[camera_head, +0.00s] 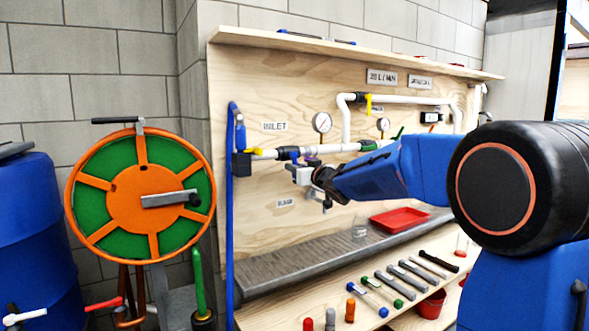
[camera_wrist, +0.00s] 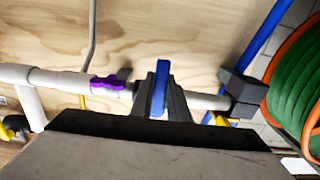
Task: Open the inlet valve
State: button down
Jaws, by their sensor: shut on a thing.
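The INLET label (camera_head: 275,126) is on the wooden panel above a white pipe. Just below that pipe, my gripper (camera_head: 300,172) reaches in from the right. In the wrist view, the dark fingers of my gripper (camera_wrist: 160,92) are shut on a blue valve handle (camera_wrist: 160,85), one finger on each side. The handle stands across the white pipe (camera_wrist: 72,82). In the head view, the handle is hard to make out at the gripper. The valve body is mostly hidden behind the fingers in the wrist view.
A purple valve handle (camera_wrist: 110,82) sits close beside the fingers on the same pipe. A yellow part (camera_head: 257,151) and a blue hose (camera_head: 230,200) are left of the gripper. A hose reel (camera_head: 140,140) stands further left. Tools and a red tray (camera_head: 400,219) lie below.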

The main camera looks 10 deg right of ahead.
jog(key=shift+d, duration=0.1)
jog(key=shift+w+d+r+n, duration=0.15)
jog(key=shift+d+n, duration=0.2)
jog(key=shift+n, duration=0.85)
jog(key=shift+w+d+r+n, duration=0.1)
jog(key=shift+d+n, duration=0.25)
jog(key=shift+n, duration=0.85)
jog(key=shift+w+d+r+n, duration=0.15)
jog(key=shift+d+n, duration=0.2)
jog(key=shift+n, duration=0.85)
jog(key=c, duration=1.7)
grip_release()
